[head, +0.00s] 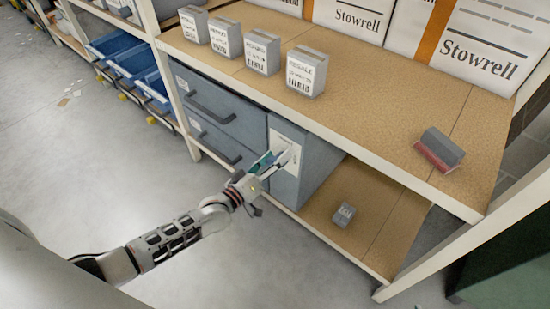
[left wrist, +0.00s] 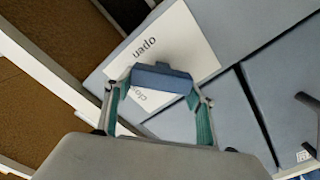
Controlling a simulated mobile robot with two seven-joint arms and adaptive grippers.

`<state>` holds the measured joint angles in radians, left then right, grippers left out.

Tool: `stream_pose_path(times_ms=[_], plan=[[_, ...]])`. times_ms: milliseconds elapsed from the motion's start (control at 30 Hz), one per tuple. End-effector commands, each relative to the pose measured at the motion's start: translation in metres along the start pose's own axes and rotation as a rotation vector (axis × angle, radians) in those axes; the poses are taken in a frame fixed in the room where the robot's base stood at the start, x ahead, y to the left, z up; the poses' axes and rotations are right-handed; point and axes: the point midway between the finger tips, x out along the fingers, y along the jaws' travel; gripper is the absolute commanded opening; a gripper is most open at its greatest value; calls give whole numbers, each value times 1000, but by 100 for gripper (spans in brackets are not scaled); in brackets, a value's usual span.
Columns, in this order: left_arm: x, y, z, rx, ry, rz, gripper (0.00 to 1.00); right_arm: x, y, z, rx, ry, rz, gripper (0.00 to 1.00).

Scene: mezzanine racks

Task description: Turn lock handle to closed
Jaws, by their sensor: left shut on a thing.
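The lock handle (left wrist: 160,80) is a small blue bar on a white label, seen in the left wrist view. The label (left wrist: 190,38) reads "open" on one side; a second word beside the handle is partly hidden. In the head view the label (head: 281,145) is on the front of a blue-grey cabinet (head: 287,188). My left gripper (head: 270,163) reaches this front. In the left wrist view its teal-padded fingers (left wrist: 160,92) are on both sides of the handle, shut on it. The handle itself is hidden in the head view. My right gripper is not in view.
Two drawers with dark handles (head: 213,108) are left of the cabinet. Several grey boxes (head: 306,72) stand on the shelf above (head: 375,125). A red and grey block (head: 439,149) lies at its right. A small grey box (head: 344,215) sits on the lower shelf. The floor in front is clear.

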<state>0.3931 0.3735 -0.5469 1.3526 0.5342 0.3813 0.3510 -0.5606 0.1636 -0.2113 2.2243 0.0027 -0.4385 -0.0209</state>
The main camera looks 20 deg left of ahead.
Motion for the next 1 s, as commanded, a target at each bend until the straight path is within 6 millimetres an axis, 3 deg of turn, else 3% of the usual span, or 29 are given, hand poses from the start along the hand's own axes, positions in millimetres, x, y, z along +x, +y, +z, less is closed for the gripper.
stream_pose_path(times_ms=[600,1000], plan=[[-1,-7,5,-578,-2,-1,33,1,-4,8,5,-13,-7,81],[-1,-9,6,-830,-2,-1,33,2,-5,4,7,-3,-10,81]])
